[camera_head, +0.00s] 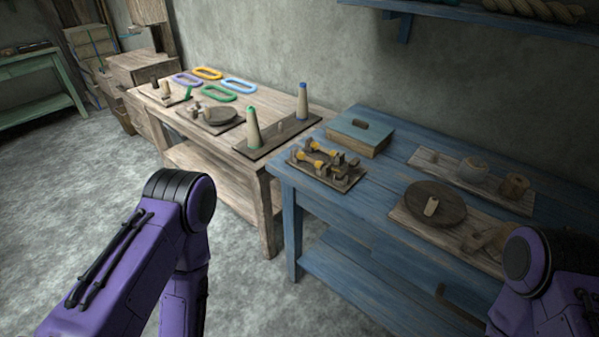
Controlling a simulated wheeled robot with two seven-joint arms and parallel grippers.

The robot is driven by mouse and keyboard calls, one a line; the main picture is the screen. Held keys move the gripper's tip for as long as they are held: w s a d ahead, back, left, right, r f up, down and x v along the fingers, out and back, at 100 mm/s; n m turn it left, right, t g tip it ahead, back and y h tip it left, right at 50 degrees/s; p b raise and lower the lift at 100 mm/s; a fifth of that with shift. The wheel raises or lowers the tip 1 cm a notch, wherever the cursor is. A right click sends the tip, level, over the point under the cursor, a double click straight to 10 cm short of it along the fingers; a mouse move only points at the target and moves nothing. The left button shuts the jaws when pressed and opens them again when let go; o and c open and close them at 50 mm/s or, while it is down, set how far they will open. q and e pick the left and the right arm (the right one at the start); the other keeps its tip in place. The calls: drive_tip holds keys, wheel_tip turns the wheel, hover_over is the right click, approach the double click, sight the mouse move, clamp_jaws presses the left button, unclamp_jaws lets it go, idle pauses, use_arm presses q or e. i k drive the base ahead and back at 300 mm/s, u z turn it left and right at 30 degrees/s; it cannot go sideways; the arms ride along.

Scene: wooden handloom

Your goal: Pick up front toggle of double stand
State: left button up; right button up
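The one nearer the front left (303,157) and the one farther back (316,145) lie across posts; this looks like the double stand. The details are too small to tell exactly how they rest. Purple arm links of mine show at the lower left and lower right, both apart from the stand. Neither gripper is in view.
The blue table (392,187) also holds a teal-topped box (358,137) behind the stand and a round dark disc (435,205) to the right. A wooden table (285,104) with cones and coloured rings stands left. The floor (90,185) is open.

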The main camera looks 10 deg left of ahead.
sight(339, 176)
drive_tip(key=u, duration=1.75)
drive_tip(key=i, duration=1.4)
drive_tip(key=z, duration=2.05)
